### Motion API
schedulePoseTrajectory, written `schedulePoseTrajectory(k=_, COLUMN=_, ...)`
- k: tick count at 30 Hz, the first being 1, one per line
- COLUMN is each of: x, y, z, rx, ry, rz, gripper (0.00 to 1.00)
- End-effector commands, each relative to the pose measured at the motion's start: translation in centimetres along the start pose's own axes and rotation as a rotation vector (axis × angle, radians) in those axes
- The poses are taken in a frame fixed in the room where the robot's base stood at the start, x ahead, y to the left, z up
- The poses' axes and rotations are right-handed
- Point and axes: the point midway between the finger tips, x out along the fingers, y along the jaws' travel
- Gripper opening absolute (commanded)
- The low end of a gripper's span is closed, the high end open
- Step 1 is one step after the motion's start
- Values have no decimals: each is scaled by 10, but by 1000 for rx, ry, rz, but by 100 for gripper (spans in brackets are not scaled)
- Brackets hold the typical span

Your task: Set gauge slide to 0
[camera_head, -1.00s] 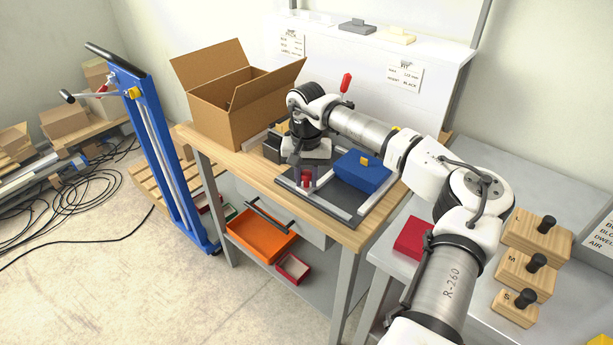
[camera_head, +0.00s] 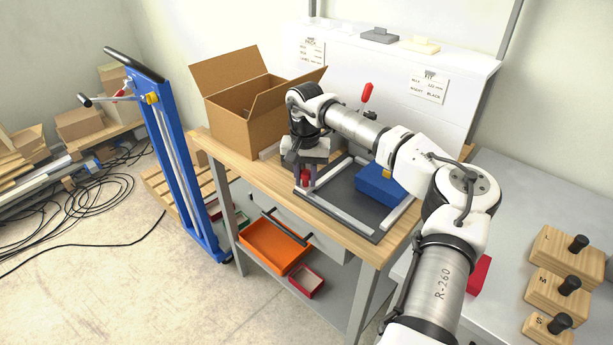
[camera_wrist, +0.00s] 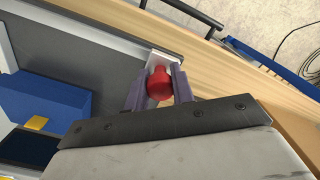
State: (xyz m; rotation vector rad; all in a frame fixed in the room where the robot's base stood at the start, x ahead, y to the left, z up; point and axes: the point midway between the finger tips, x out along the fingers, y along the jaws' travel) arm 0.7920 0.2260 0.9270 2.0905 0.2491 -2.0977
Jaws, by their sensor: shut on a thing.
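The gauge slide shows as a red knob (camera_head: 306,178) on a pale block, at the left front corner of the dark framed plate (camera_head: 352,216). In the wrist view the red knob (camera_wrist: 160,84) sits between the two purple-grey fingers of my gripper (camera_wrist: 159,92), over the pale block by the plate's edge. My gripper (camera_head: 305,176) points down and is shut on the knob. I cannot read any scale or numbers; the fingers and wrist cover part of the slide.
A blue box (camera_head: 379,184) lies on the plate, right of my gripper. An open cardboard box (camera_head: 235,112) stands behind left. A red toggle handle (camera_head: 367,92) rises behind my arm. Wooden blocks with black knobs (camera_head: 566,255) stand on the right-hand table.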

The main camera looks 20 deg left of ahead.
Motion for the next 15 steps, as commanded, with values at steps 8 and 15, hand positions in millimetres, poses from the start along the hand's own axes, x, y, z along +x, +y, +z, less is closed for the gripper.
schedulePoseTrajectory(k=8, x=-1, y=-1, z=-1, rx=-1, ry=7, rz=-3, gripper=46)
schedulePoseTrajectory(k=15, x=-3, y=-1, z=-1, rx=0, ry=6, rz=-2, gripper=46)
